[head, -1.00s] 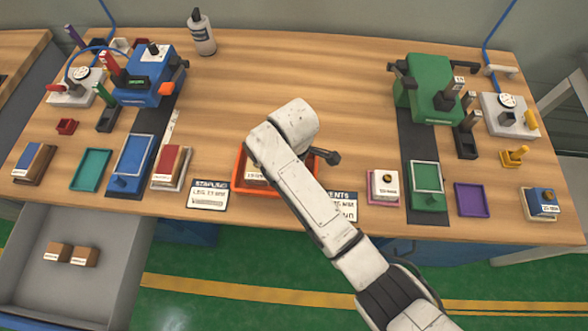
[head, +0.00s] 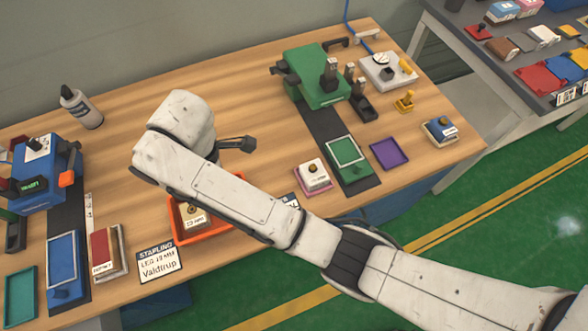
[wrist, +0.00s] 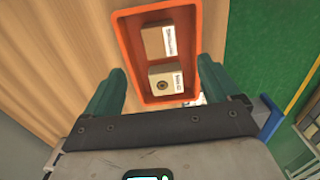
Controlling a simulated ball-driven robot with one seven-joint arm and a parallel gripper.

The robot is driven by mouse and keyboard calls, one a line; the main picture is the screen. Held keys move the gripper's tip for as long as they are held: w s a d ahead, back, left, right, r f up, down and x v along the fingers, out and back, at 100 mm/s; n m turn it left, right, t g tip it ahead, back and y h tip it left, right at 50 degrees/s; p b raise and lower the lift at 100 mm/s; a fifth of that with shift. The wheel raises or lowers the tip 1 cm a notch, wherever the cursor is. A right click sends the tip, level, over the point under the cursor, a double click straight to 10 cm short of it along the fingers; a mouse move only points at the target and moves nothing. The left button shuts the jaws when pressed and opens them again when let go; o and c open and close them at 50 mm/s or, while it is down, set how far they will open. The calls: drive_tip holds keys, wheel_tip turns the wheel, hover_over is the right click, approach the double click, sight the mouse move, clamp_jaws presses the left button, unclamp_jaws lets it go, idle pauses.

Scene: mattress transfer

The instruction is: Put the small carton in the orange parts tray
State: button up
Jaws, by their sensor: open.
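The orange parts tray (head: 177,236) is on the wooden bench, partly covered by my arm in the head view. In the wrist view the orange tray (wrist: 196,38) holds two small brown cartons. One carton (wrist: 158,40) has a plain top and a white label. The other carton (wrist: 167,82) has a round dark mark on top and a label; a labelled carton also shows inside the tray in the head view (head: 193,220). My gripper (wrist: 160,68) is open, its green fingers apart, with nothing held between them. The head view does not show the fingers.
A red-topped block (head: 107,250) and a Starling card (head: 160,262) lie left of the tray. A white block (head: 313,178), a green fixture (head: 348,155) and a purple tray (head: 390,153) are to its right. Bare wood lies behind it.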

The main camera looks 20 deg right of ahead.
drive_tip(key=s+d+f+m, duration=0.2)
drive_tip(key=s+d+m, duration=0.1)
drive_tip(key=d, duration=0.1)
drive_tip(key=s+d+f+m+y, duration=0.1)
drive_tip(key=s+d+f+m, duration=0.1)
drive_tip(key=s+d, duration=0.1)
drive_tip(key=s+d+f+m, duration=0.3)
drive_tip(key=s+d, duration=0.1)
drive_tip(key=d, duration=0.2)
drive_tip(key=shift+s+f+m+y, duration=0.1)
drive_tip(key=shift+m+y, duration=0.2)
drive_tip(key=s+d+m+t+h, duration=0.1)
drive_tip(key=s+d+m, duration=0.8)
drive_tip(key=s+d, duration=0.7)
drive_tip(key=shift+d+m+h, duration=0.15)
drive_tip(key=shift+m+h, duration=0.25)
